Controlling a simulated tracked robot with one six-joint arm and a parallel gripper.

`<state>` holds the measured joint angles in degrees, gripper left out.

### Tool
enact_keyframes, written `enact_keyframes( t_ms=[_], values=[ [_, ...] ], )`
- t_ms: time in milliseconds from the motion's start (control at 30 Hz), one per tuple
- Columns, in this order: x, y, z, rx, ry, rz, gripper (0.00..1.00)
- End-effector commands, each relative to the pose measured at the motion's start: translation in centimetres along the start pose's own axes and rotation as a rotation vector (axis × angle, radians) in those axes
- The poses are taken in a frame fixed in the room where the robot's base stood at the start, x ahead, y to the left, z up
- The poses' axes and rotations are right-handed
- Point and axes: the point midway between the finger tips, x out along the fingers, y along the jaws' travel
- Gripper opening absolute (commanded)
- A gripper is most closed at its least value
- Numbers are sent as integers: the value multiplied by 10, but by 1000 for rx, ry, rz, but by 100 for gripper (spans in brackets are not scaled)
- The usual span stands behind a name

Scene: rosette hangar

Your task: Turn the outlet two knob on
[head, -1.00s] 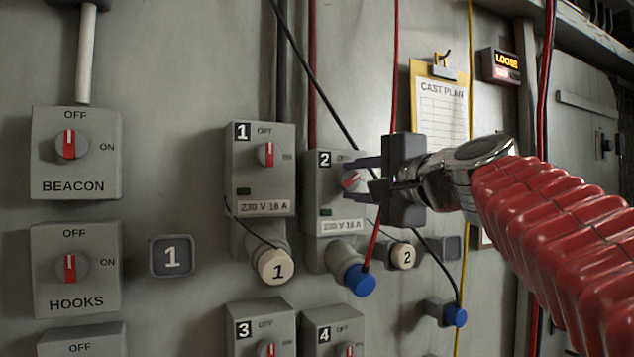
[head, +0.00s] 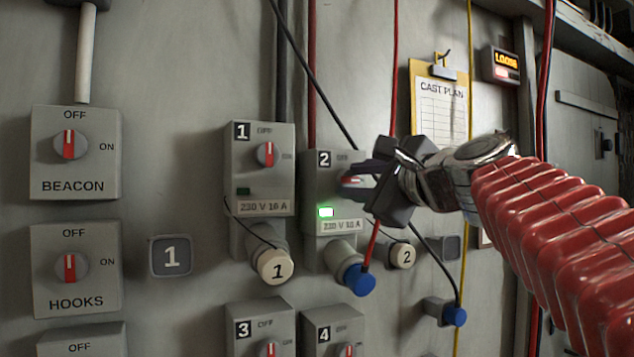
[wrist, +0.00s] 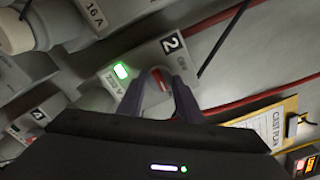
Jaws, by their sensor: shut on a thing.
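The outlet two box (head: 317,164) is a grey box marked 2 on the wall, with a white label below. Its red and white knob (head: 353,181) sits between my gripper's fingers, with the red bar lying close to horizontal. My gripper (head: 360,180) is shut on this knob and is rolled at an angle. In the wrist view the two fingers flank the knob (wrist: 161,80) and partly hide it. The green lamp (head: 326,212) on outlet two is lit, and it also glows in the wrist view (wrist: 121,71).
Outlet one (head: 259,205) stands close to the left with its lamp dark. A blue plug (head: 360,281) with a red cable is below outlet two. A black cable (head: 315,75) crosses behind. The CAST PLAN clipboard (head: 440,115) hangs to the right.

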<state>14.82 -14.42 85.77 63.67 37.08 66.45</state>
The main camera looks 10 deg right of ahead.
Motion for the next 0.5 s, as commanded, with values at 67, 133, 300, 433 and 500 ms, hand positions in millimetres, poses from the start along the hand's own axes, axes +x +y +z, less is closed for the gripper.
enact_keyframes(
  t_ms=[67,133,300,433,500],
  values=[
    [2,5,-5,4,7,11,10],
    [2,5,-5,4,7,11,10],
    [2,5,-5,4,6,12,34],
    [2,4,-4,3,5,9,43],
    [2,3,-3,2,3,8,48]
  ],
)
